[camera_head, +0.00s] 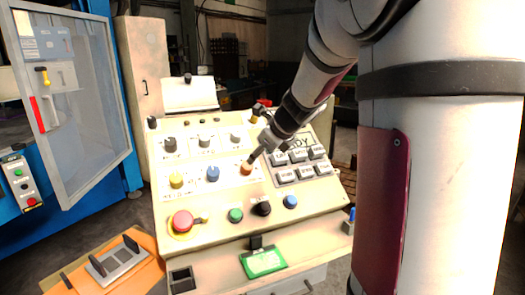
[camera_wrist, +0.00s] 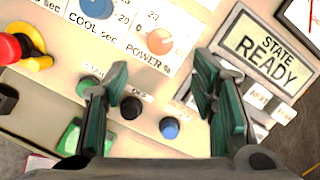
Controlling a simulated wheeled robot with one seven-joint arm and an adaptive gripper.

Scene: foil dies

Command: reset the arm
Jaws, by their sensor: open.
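My gripper (camera_head: 256,152) is over the sloping cream control panel (camera_head: 220,205), close to the orange power knob (camera_head: 246,168). In the wrist view my gripper (camera_wrist: 161,82) has its two dark green fingers wide apart with nothing between them. The power knob (camera_wrist: 159,40) shows just beyond the fingers there; I cannot tell whether they touch it. A display (camera_wrist: 266,48) reads "STATE READY"; my arm hides part of it in the head view.
Grey labelled keys (camera_head: 300,164) sit at right. A blue machine with an open door (camera_head: 75,100) stands left.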

